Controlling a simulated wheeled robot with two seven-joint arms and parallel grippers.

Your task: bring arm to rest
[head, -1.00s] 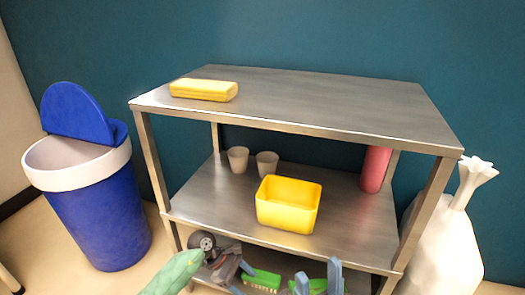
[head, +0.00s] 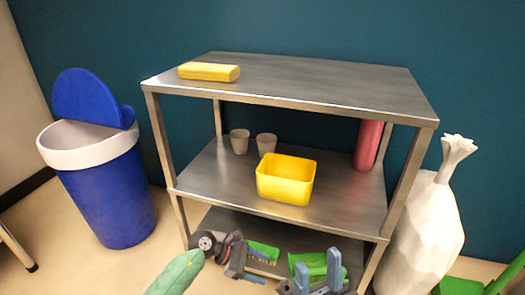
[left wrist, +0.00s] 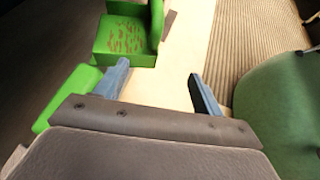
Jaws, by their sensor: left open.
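My left gripper (head: 255,269) is low in front of the rack's bottom shelf in the head view, with its fingers apart. In the left wrist view my left gripper (left wrist: 162,88) is open, with nothing between its fingers. My right gripper (head: 319,277) is to the right of it in the head view, also low in front of the rack. Its two upright blue-grey fingers stand apart with no held object visible. A green box (left wrist: 125,38) with reddish-brown bits lies beyond the left fingers in the left wrist view.
A metal rack (head: 300,85) holds a yellow block (head: 209,72), a yellow bin (head: 286,181), two cups (head: 239,142) and a red cylinder (head: 368,145). A blue trash can (head: 108,195) stands left, a white sack (head: 420,235) right. Green items (head: 263,251) lie on the bottom shelf.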

